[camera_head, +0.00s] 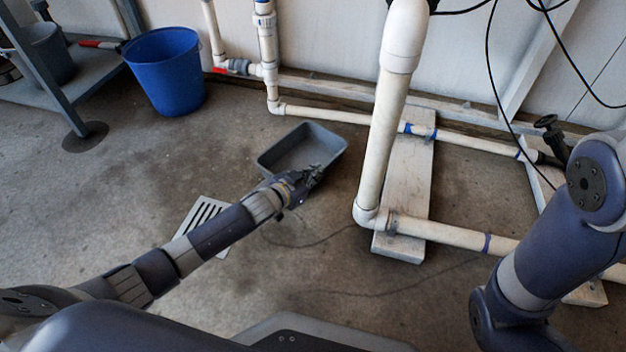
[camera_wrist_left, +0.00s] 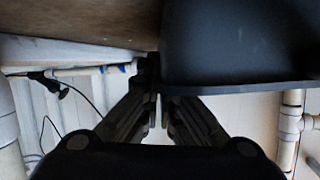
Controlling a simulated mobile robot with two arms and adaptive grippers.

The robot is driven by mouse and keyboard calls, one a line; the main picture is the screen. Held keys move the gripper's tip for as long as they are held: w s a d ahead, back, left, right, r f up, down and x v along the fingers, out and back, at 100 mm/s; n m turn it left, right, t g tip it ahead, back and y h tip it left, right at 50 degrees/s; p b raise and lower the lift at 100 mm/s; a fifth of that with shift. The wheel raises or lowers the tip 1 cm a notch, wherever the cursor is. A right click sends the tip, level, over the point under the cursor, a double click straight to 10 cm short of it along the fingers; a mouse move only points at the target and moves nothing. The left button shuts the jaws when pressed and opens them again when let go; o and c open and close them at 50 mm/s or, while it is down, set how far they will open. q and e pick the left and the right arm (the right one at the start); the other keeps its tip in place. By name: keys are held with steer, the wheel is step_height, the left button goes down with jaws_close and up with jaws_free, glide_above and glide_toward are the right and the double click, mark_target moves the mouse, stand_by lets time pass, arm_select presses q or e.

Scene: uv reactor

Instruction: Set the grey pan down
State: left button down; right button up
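The grey pan (camera_head: 290,150) is a shallow rectangular tray, empty, in the middle of the head view. My left gripper (camera_head: 312,178) is at the pan's near right edge, with its fingers closed in on the rim. In the left wrist view the pan (camera_wrist_left: 235,45) fills the upper right as a dark wall with a straight rim, and the fingers of the left gripper (camera_wrist_left: 158,95) meet at its edge. I cannot tell whether the pan's underside touches the floor. My right arm shows at the right, but its gripper is out of view.
White pipes (camera_head: 382,140) rise right of the pan, over a pale board (camera_head: 408,180). A blue bucket (camera_head: 165,75) stands at the back left beside a metal shelf (camera_head: 85,75). A slotted floor grate (camera_head: 205,215) lies near my left forearm. The floor on the left is mostly clear.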

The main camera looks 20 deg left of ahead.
arm_select(q)
steer(key=shift+r, duration=0.1)
steer(key=shift+f, duration=0.2)
steer(key=c, duration=1.8)
jaws_free()
